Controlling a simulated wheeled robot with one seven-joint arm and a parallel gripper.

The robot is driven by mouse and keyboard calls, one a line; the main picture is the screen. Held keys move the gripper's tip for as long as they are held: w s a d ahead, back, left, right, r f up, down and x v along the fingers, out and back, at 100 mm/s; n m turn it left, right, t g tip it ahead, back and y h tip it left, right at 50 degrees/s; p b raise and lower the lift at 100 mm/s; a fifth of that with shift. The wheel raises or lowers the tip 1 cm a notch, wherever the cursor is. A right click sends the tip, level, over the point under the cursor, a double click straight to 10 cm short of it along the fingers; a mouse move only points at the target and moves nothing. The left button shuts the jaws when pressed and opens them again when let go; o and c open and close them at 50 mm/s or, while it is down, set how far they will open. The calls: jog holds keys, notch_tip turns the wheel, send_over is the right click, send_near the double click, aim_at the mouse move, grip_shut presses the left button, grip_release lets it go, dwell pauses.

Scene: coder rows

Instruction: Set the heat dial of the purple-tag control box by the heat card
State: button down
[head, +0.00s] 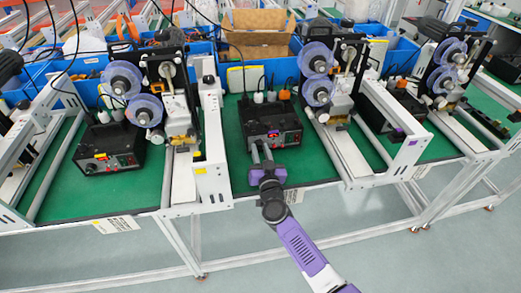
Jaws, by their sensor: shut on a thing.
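A black control box (275,120) stands on the middle green mat, with a red display on its front. My gripper (261,148) reaches the left part of this box's front. It is shut on what appears to be a dial there; the fingers hide the dial and its setting. A small purple tag (398,131) is on the white end plate to the right of this box. White cards hang at the bench's front edge, one below the middle box (293,196) and one further left (119,225); their print is too small to read.
Another black control box (110,148) stands on the left mat, and a third is at the right. A yellow tag (201,170) marks the left end plate (214,185). Machines with purple reels (318,90) and white rails flank the middle mat. Bare green mat (238,170) lies left of my gripper.

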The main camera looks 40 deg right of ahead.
jog(key=shift+m, duration=1.5)
jog(key=c, duration=1.4)
grip_release()
jog(key=shift+c, duration=0.2)
jog(key=shift+s+a, duration=0.1)
jog(key=shift+p+v, duration=0.5)
jog(key=shift+v, duration=3.3)
